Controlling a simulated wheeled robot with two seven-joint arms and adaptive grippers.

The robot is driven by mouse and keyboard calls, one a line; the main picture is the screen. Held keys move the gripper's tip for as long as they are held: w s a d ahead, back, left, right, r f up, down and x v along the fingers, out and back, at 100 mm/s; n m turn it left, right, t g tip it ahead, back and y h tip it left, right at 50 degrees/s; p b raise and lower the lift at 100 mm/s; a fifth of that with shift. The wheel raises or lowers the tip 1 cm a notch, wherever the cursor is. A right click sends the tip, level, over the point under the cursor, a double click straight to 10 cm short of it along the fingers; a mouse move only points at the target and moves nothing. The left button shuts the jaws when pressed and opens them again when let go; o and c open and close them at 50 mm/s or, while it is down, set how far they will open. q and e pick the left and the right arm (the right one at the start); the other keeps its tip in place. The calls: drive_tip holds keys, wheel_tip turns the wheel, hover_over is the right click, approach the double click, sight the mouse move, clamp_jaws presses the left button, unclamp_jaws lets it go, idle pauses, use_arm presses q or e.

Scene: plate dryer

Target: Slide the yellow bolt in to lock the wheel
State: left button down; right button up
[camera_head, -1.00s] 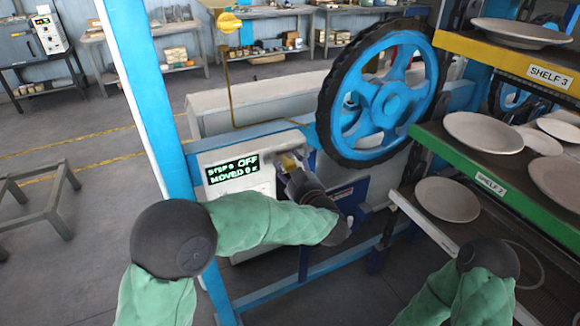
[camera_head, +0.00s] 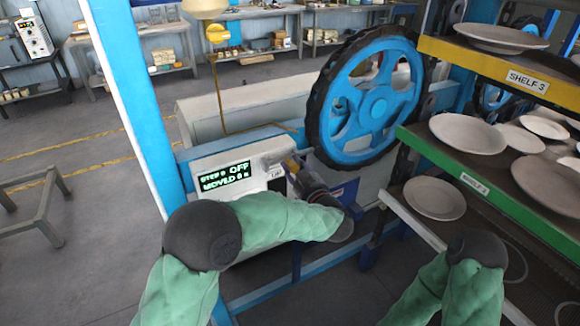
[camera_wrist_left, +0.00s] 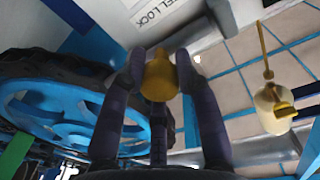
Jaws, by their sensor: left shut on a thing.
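The blue wheel (camera_head: 372,103) with a black rim stands upright right of centre in the head view; its rim also shows at the left of the left wrist view (camera_wrist_left: 60,110). The yellow bolt (camera_wrist_left: 160,75) sits between the fingers of my left gripper (camera_wrist_left: 160,82), below a white panel lettered "LOCK". My left gripper is shut on the bolt's rounded knob. In the head view the left gripper (camera_head: 296,168) is at the white control box, just below and left of the wheel, and hides the bolt. My right arm comes in at the lower right; its gripper is not visible.
A blue post (camera_head: 130,90) stands left of the box. Shelves (camera_head: 490,70) with plates stand at the right.

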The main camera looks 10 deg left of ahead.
use_arm(q)
drive_tip(key=shift+w+d+r, duration=0.1)
drive_tip(key=shift+r, duration=0.15)
drive_tip(key=c, duration=1.2)
unclamp_jaws()
drive_tip(key=o, duration=0.3)
drive_tip(key=shift+w+d+f, duration=0.1)
drive_tip(key=shift+d, duration=0.05)
drive_tip(key=v, duration=1.2)
drive_tip(key=shift+f, duration=0.1)
